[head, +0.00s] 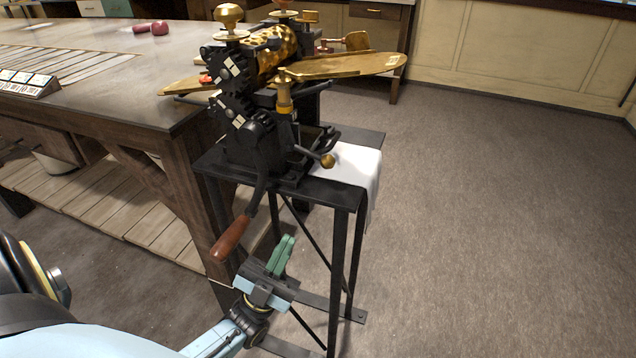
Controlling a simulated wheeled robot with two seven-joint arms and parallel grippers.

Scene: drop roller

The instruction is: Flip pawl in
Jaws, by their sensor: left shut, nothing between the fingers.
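The roller machine (252,125) stands on a black metal stand (342,195), with dark gears (230,70) on its near side and a gold patterned roller (275,50) on top. I cannot tell for certain which small part is the pawl. A black lever with a brass ball end (327,160) sticks out low on the machine's right. A crank with a wooden handle (230,238) hangs at the lower left. My left gripper (288,242), with green fingers, is shut and empty, below the stand's top and right of the handle, apart from both. My right gripper is out of view.
A wooden workbench (110,90) stands close on the left of the stand. A long brass-coloured plate (345,67) juts out right from the machine. A white cloth (362,170) hangs over the stand's right edge. Open floor (500,220) lies to the right.

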